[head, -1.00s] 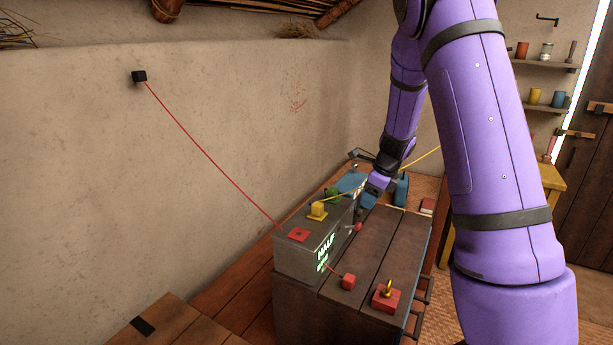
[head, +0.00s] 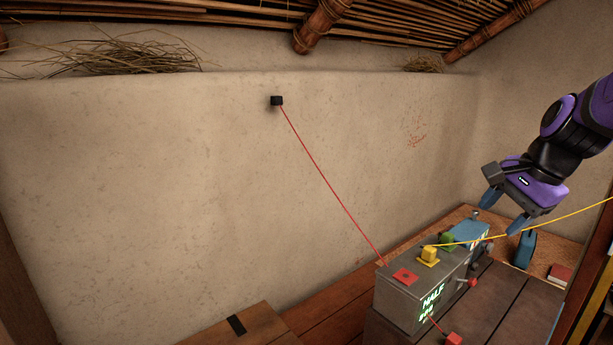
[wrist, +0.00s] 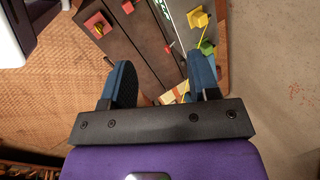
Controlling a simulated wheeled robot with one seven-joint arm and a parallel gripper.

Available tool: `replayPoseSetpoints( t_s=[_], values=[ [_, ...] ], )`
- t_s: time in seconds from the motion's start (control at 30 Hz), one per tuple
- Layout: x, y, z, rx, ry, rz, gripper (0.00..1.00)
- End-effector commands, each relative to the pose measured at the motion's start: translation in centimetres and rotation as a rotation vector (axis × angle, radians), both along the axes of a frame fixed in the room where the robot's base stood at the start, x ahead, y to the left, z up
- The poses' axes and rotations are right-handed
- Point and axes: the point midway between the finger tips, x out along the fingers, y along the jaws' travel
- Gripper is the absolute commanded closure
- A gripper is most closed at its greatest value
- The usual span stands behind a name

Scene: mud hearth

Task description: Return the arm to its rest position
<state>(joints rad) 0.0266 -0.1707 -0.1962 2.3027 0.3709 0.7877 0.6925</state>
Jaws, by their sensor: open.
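My gripper (head: 505,212) is at the end of my purple arm, at the right of the head view. Its two blue fingers are spread apart with nothing between them. It hangs in the air above the far end of the grey box (head: 388,297), clear of it. In the wrist view my gripper (wrist: 155,92) also shows its fingers apart, with the bench and floor beneath.
The grey box carries red (head: 405,277), yellow (head: 429,256) and green (head: 447,241) pieces. A yellow cord (head: 570,212) stretches right, passing near my fingers. Open air lies left of my gripper.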

Motion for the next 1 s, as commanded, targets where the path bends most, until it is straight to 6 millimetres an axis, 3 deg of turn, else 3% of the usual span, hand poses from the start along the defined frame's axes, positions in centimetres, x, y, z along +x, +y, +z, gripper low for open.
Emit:
replayPoseSetpoints(
  t_s=[0.3, 0.6, 0.8, 1.0],
  values=[
    [-8.5, 3.0, 3.9, -0.249, -0.159, 0.489, 0.45],
    [-15.5, 4.2, 5.0, -0.522, -0.251, 0.882, 0.45],
    [-17.6, 4.3, 5.0, -0.62, -0.267, 1.004, 0.45],
    [-17.9, 4.3, 5.0, -0.635, -0.267, 1.023, 0.45]
  ],
)
